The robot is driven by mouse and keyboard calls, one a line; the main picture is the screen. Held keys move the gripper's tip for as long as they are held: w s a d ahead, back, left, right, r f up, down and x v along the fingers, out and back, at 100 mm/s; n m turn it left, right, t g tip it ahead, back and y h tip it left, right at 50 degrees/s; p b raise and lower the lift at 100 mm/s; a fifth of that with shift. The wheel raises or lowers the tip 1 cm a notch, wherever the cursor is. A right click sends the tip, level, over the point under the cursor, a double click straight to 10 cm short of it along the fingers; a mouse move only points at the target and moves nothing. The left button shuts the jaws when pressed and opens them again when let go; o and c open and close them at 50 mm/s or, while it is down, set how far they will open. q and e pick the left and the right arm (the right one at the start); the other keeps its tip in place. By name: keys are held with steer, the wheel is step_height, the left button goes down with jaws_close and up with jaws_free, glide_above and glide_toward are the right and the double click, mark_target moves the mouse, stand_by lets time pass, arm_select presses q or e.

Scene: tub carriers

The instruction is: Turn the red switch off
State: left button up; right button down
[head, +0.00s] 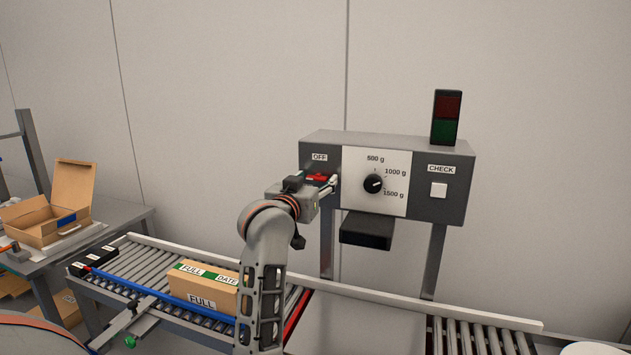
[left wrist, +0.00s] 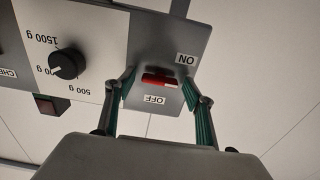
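The red switch (head: 318,178) is on the left part of the grey control box (head: 455,196), below an OFF label (head: 320,157). In the left wrist view the red switch (left wrist: 160,80) lies crosswise between an ON label (left wrist: 187,58) and an OFF label (left wrist: 153,99), with a pale mark at its right end. My left gripper (head: 326,186) is in front of it. In the left wrist view the left gripper (left wrist: 158,86) is open, with one finger on each side of the switch and gaps between. My right gripper is not in view.
A dial (head: 373,184) and a white CHECK button (head: 439,190) are right of the switch. A signal light (head: 446,117) stands on the box. Below, a roller conveyor (head: 150,265) carries a carton (head: 203,286) labelled FULL. An open cardboard box (head: 40,225) is at left.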

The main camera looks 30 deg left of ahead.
arm_select(q)
steer(key=c, duration=0.8)
steer(key=shift+m, duration=0.5)
steer(key=m, duration=0.2)
steer(key=shift+m, duration=0.4)
steer(key=m, duration=0.3)
steer(key=shift+m, duration=0.4)
steer(key=m, duration=0.5)
steer(key=shift+a+r, duration=0.1)
steer(key=m, duration=0.5)
steer(key=shift+m, duration=0.3)
